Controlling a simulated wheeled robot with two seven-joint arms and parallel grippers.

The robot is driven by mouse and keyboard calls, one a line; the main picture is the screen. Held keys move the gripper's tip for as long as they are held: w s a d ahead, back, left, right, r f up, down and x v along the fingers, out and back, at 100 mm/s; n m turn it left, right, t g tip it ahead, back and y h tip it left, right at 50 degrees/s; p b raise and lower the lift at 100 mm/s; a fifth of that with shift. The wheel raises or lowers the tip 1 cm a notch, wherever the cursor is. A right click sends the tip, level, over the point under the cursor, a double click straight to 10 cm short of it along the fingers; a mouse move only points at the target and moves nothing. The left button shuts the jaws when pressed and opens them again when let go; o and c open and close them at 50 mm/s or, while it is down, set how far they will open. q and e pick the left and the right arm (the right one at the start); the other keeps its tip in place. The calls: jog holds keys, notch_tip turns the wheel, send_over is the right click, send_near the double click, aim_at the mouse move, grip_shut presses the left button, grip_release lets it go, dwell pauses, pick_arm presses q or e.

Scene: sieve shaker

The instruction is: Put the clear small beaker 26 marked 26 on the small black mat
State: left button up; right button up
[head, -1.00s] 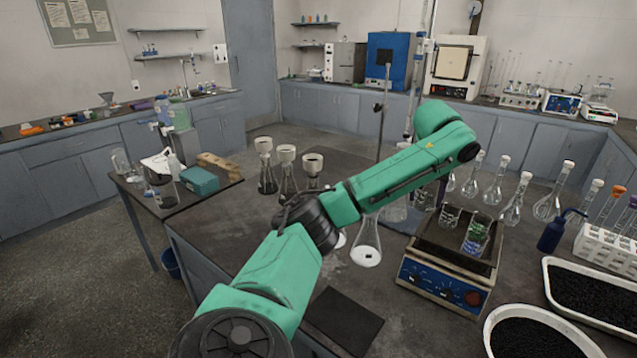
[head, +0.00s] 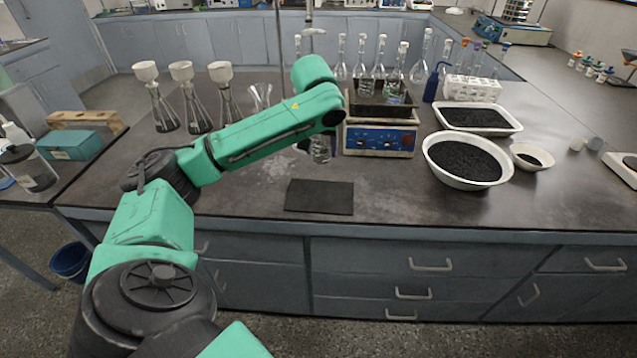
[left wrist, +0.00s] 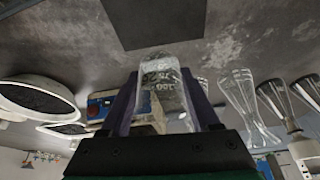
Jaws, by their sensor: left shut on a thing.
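The clear small beaker (head: 321,148), with white graduation marks, hangs below my left forearm in the head view. It also shows large in the left wrist view (left wrist: 162,92), between the two fingers. I cannot read a 26 on it. My left gripper (left wrist: 165,100) is shut on it; in the head view the fingers are mostly hidden by the arm. The small black mat (head: 319,197) lies flat and bare near the front edge of the bench, nearer to me than the beaker. It also shows at the top of the left wrist view (left wrist: 155,22). My right gripper is out of view.
A round white basin (head: 467,160) and a tray (head: 478,118) of black grains stand right. Flasks with funnels (head: 190,95) stand left. Bench around the mat is clear.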

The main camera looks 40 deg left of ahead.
pick_arm(q)
notch_tip(320, 180, down, 12)
jog(key=shift+s+a+f, duration=0.1)
jog(key=shift+s+f, duration=0.05)
jog(key=shift+f, duration=0.1)
jog(key=shift+f, duration=0.15)
jog(key=o, duration=1.4)
jog(key=shift+o, duration=0.2)
jog(key=shift+s+r, duration=0.1)
jog(key=shift+r, duration=0.4)
jog(key=v, duration=1.1)
jog(key=shift+d, duration=0.2)
